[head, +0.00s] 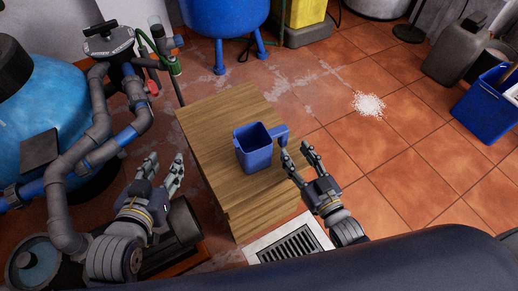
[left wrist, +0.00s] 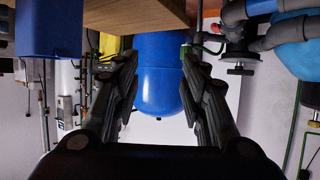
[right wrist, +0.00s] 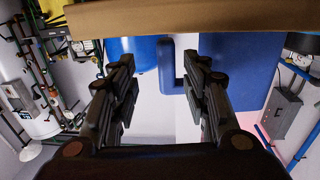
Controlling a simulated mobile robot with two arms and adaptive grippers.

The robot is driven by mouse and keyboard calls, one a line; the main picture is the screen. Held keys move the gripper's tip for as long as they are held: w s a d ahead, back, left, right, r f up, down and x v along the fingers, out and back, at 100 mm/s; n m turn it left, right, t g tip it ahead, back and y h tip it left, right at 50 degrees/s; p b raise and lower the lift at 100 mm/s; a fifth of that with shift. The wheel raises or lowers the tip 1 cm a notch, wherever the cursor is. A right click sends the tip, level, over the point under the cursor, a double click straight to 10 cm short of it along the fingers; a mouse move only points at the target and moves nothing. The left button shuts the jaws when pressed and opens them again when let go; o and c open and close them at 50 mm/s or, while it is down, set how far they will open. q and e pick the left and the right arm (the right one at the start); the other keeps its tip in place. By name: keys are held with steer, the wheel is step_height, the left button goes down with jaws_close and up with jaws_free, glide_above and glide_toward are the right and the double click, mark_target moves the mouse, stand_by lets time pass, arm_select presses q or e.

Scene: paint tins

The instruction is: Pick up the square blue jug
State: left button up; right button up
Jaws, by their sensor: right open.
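The square blue jug (head: 256,154) stands upright on the wooden table, its handle (head: 280,133) pointing right. In the right wrist view the jug (right wrist: 238,75) is at right, with its handle (right wrist: 168,65) between the finger lines of my open right gripper (right wrist: 158,75). In the head view my right gripper (head: 294,150) is empty beside the handle; I cannot tell whether a finger touches it. My left gripper (head: 165,163) is open and empty, left of the table. The jug also shows at the upper left of the left wrist view (left wrist: 48,28).
The wooden table (head: 215,125) holds only the jug. A floor grate (head: 290,250) lies at its front right. Grey pipes and a light-blue tank (head: 50,105) stand at left. A blue tank on legs (head: 225,15) is behind. The tiled floor at right is mostly clear, with a white spill (head: 369,104).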

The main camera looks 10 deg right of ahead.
mark_target(285, 142)
steer(key=shift+x, duration=1.2)
steer(key=b+x, duration=0.1)
steer(key=x, duration=0.1)
steer(key=a+b+x, duration=0.1)
steer(key=x, duration=0.1)
steer(key=shift+r, duration=0.1)
steer(key=shift+w, duration=0.2)
arm_select(q)
step_height(285, 142, up, 10)
steer(key=w+d+t+h, duration=0.1)
steer(key=w+d+t, duration=0.1)
steer(key=t, duration=0.3)
steer(key=shift+w+t+h, duration=0.3)
steer(key=shift+h, duration=0.1)
arm_select(e)
jaws_close()
